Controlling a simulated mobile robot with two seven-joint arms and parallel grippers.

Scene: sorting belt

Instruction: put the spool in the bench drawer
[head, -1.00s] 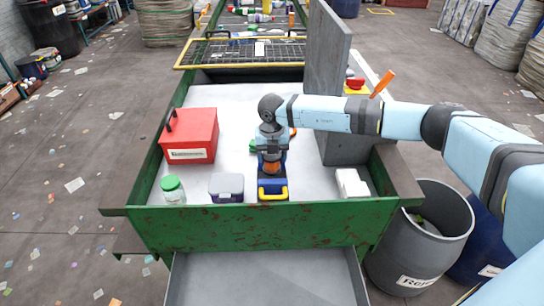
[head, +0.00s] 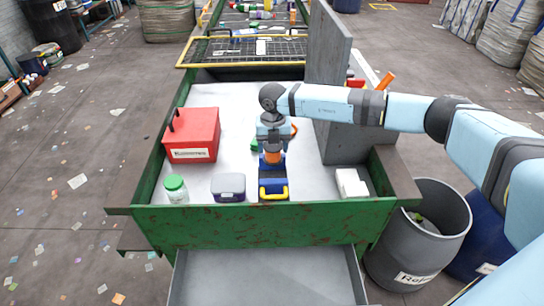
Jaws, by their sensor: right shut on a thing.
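My right gripper (head: 272,149) points down over the middle of the bench tray. It is shut on a small orange thing (head: 272,157), which looks like the spool; the fingers hide much of it. It is just behind and above a blue box with a yellow handle (head: 273,190); I cannot tell whether they touch. The bench drawer (head: 265,278) is pulled out below the green front wall, and its visible floor is empty. My left gripper is not in view.
A red box (head: 193,137), a green-lidded jar (head: 175,190) and a grey-lidded case (head: 228,187) stand left. A grey upright panel (head: 330,70) and a white block (head: 351,183) are right. A grey bin (head: 425,235) stands beside the bench.

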